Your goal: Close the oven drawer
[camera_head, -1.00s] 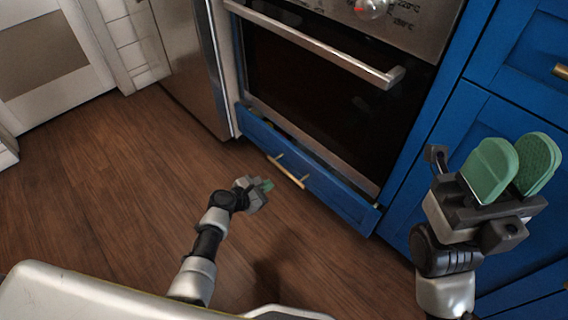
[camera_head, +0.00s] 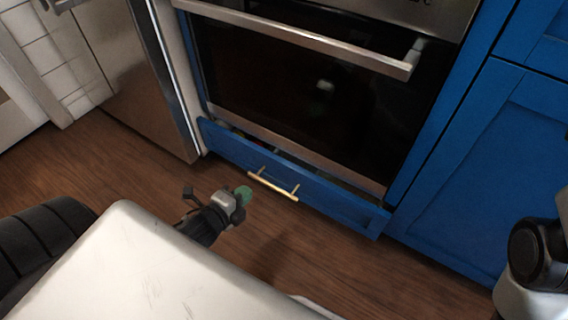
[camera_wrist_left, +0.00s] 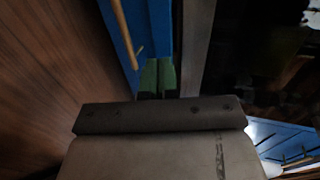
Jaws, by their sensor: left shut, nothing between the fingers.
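The oven drawer (camera_head: 335,200) is the low blue panel under the oven, with a brass bar handle (camera_head: 273,186). It stands a little open, with a dark gap behind its top edge. In the left wrist view, the blue drawer front (camera_wrist_left: 150,28) and handle (camera_wrist_left: 124,35) are just beyond my fingers. My left gripper (camera_head: 243,194) is shut and empty, its green tips close in front of the drawer, left of the handle. The tips also show in the left wrist view (camera_wrist_left: 158,76). I cannot tell whether they touch the panel. My right gripper is outside the frames.
The oven (camera_head: 300,85) above the drawer is shut, with a long steel handle (camera_head: 310,42). A steel appliance (camera_head: 135,75) stands to its left and blue cabinets (camera_head: 495,165) to its right. Wooden floor (camera_head: 130,168) lies clear before the drawer.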

